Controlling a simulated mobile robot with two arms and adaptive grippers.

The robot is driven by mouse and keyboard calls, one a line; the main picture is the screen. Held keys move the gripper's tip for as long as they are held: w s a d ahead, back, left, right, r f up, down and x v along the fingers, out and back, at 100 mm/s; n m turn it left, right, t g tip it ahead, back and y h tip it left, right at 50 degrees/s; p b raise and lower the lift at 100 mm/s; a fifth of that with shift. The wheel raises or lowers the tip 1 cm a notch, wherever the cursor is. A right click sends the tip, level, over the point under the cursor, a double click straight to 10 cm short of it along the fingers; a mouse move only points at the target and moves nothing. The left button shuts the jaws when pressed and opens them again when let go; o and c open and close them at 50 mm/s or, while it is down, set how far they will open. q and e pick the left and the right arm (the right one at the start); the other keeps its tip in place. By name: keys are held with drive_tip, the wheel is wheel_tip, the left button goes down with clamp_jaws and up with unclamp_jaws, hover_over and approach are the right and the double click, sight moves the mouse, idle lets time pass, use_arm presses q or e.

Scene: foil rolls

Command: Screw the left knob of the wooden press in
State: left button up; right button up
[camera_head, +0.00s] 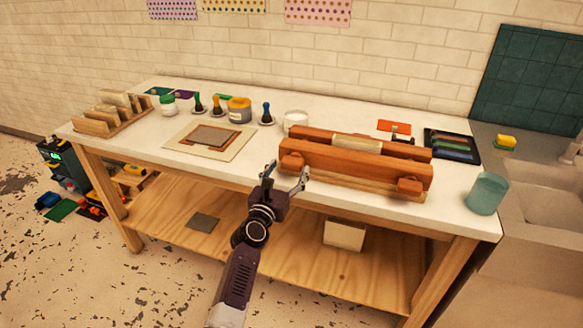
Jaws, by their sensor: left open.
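The wooden press (350,165) stands on the right half of the white table, with a pale roll (357,142) lying along its top. Its left knob (292,162) is a reddish wooden block on the front face, at the left end. The right knob (410,186) is at the other end. My left gripper (287,174) is open and empty at the table's front edge, its fingers pointing up just in front of and below the left knob. I cannot tell whether a fingertip touches the knob. My right gripper is not in view.
Jars and bottles (239,110) stand behind the press's left side. A teal cup (487,193) is at the table's right front corner. A wooden rack (114,113) is at the left. A flat board (211,139) lies mid-table. The front left tabletop is clear.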

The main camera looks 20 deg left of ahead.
sight(290, 167)
use_arm(q)
drive_tip(key=shift+w+f+b, duration=0.1)
drive_tip(key=shift+w+b, duration=0.35)
drive_tip(key=shift+w, duration=1.3)
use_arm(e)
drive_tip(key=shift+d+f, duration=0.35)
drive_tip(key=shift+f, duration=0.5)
use_arm(q)
drive_tip(key=shift+d, duration=0.1)
drive_tip(key=shift+c, duration=0.2)
drive_tip(key=c, duration=1.1)
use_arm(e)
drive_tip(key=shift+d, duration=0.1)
use_arm(q)
drive_tip(key=shift+m, duration=0.4)
